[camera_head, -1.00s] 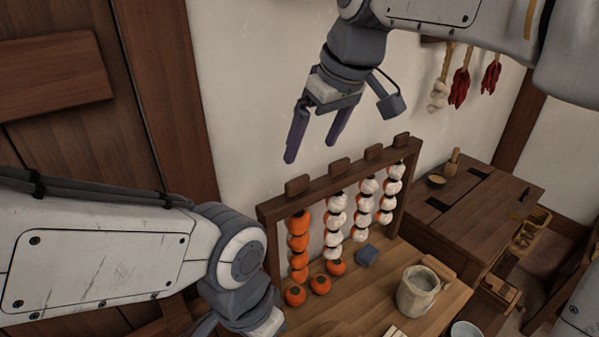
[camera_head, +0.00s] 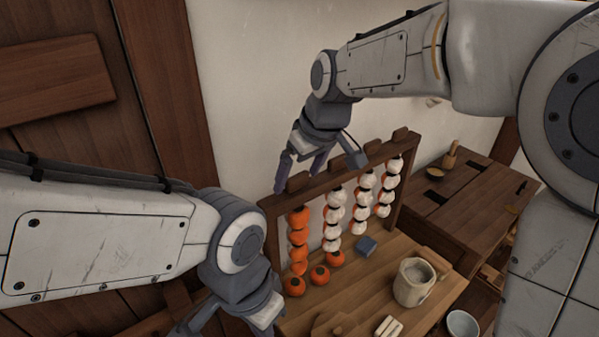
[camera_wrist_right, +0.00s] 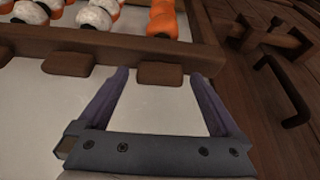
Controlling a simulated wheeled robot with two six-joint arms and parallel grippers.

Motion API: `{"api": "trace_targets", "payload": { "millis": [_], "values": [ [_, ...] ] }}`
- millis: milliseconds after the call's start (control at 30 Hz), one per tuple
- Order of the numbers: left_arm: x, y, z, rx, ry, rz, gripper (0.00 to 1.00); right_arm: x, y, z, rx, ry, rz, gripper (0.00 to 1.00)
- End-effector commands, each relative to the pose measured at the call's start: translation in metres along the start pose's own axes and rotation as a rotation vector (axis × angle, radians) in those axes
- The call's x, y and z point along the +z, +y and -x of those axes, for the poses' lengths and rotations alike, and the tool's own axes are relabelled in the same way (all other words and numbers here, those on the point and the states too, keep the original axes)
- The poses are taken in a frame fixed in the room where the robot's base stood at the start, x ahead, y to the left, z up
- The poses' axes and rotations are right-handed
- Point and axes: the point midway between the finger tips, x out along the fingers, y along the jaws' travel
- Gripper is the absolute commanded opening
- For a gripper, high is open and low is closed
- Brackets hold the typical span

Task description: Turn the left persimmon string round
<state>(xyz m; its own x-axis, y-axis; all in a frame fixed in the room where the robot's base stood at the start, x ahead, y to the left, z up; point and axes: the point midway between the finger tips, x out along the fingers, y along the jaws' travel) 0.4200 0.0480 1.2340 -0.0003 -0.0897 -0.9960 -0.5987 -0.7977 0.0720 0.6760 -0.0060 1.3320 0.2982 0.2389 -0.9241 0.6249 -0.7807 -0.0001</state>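The left persimmon string (camera_head: 298,237) hangs at the left end of a wooden rack (camera_head: 340,177) and shows orange fruit. In the right wrist view the orange string (camera_wrist_right: 168,22) lies beyond the rack bar. A wooden block (camera_head: 298,181) sits on the bar above it. My right gripper (camera_head: 301,178) is open over this block. In the right wrist view the block (camera_wrist_right: 160,74) shows between the two spread fingers, apart from both. My left gripper (camera_head: 222,318) is low at the left, its fingers mostly cut off by the frame edge.
Three other strings (camera_head: 335,215) show mostly white with some orange. Loose persimmons (camera_head: 319,275), a blue block (camera_head: 366,246) and a pale mug (camera_head: 413,284) stand on the wooden table (camera_head: 372,279). Other blocks (camera_head: 358,160) line the bar. A darker bench (camera_head: 465,205) stands behind right.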

Motion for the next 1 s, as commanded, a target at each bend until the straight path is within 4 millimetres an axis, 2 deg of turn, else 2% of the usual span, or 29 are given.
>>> {"api": "trace_targets", "payload": {
  "millis": [33,200,700,733,800,1000],
  "values": [
    [0.0,0.0,0.0,0.0,0.0,0.0,0.0,-0.0001,0.0,0.0002,0.0,0.0,0.0,0.81],
    [0.0,0.0,0.0,0.0,0.0,0.0,0.0,-0.0002,0.0001,0.0004,0.0,0.0,0.0,0.17],
    [0.0001,-0.0001,-0.002,0.0,0.0,0.001,0.0,-0.0005,-0.0001,0.0009,0.024,0.002,-0.06,0.17],
    [0.0001,-0.0001,-0.002,0.0,0.0,0.001,0.0,-0.0005,-0.0001,0.0009,0.024,0.002,-0.06,0.76],
    [0.0001,-0.0001,-0.002,0.0,0.0,0.001,0.0,-0.0005,0.0,0.0009,0.024,0.002,-0.06,1.0],
    [0.0001,-0.0001,-0.0021,0.0,0.0,0.001,0.0,-0.0004,-0.0001,0.0008,0.024,0.001,-0.058,1.0]
  ]
}}
